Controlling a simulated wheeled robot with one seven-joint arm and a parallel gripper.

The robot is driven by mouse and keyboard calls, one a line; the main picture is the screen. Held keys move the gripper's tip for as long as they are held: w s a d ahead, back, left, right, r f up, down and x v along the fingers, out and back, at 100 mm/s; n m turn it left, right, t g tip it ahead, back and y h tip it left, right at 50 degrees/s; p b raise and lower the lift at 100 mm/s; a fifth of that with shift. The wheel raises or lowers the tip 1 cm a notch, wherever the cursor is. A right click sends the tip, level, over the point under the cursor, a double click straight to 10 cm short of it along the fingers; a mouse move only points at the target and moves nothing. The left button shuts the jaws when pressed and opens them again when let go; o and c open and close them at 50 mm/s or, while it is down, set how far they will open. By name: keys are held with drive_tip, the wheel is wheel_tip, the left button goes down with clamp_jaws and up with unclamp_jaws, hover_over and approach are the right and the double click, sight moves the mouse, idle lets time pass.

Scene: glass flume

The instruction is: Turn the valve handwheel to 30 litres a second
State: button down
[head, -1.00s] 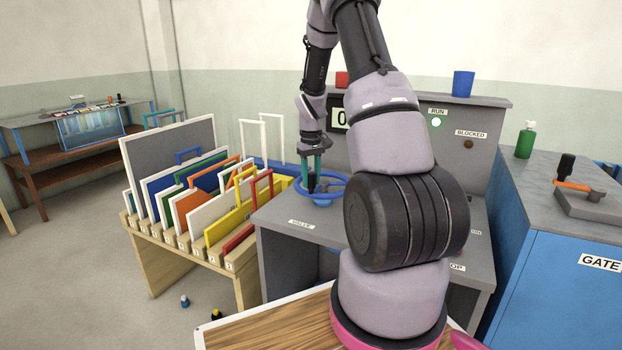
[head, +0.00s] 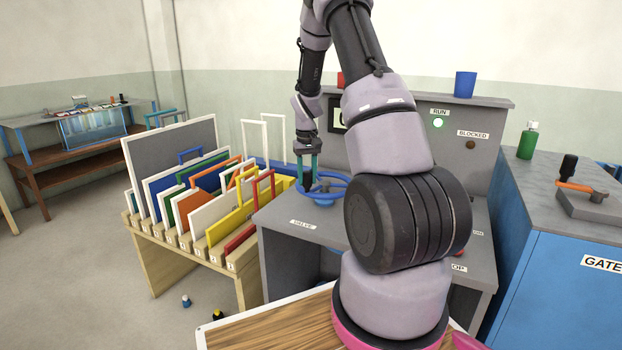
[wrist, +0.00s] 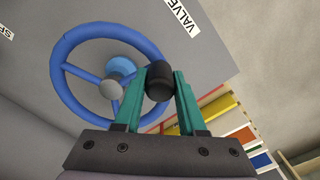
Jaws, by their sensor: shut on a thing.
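The blue valve handwheel (head: 335,199) lies on the grey console top behind the VALVE label (head: 303,224). In the wrist view the blue rim (wrist: 55,75), its spokes and a grey hub knob (wrist: 111,89) show clearly. My gripper (head: 307,184) points down at the wheel's left side. In the wrist view its green fingers (wrist: 159,82) are shut on the black handle knob (wrist: 159,84) at the wheel's rim. The display (head: 338,119) on the console's back panel is mostly hidden by my arm, so its reading cannot be told.
A wooden rack (head: 178,245) of coloured gate panels stands left of the console. A blue cup (head: 465,85) stands on the console's top ledge. A blue GATE cabinet (head: 560,255) is at right.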

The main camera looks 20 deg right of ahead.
sight(324, 175)
drive_tip(key=w+m, duration=0.2)
drive_tip(key=shift+w+a+m, duration=0.25)
drive_tip(key=shift+a+m, duration=0.1)
drive_tip(key=shift+m, duration=0.05)
drive_tip(key=w+m, duration=0.2)
drive_tip(key=shift+w+m, duration=0.1)
drive_tip(key=shift+m, duration=0.3)
drive_tip(key=w+m, duration=0.1)
drive_tip(key=m, duration=0.1)
drive_tip(key=w+d+m, duration=0.1)
drive_tip(key=w+m, duration=0.1)
drive_tip(key=shift+w, duration=0.25)
drive_tip(key=w+m, duration=0.1)
drive_tip(key=w+d+m, duration=0.1)
drive_tip(key=m, duration=0.1)
drive_tip(key=w+d+m, duration=0.1)
drive_tip(key=m, duration=0.1)
drive_tip(key=w+d+m, duration=0.1)
drive_tip(key=shift+d+m, duration=0.2)
drive_tip(key=shift+m, duration=0.2)
drive_tip(key=d+m, duration=0.1)
drive_tip(key=w+d+m, duration=0.1)
drive_tip(key=m, duration=0.1)
drive_tip(key=shift+d, duration=0.95)
drive_tip(key=c, duration=0.5)
unclamp_jaws()
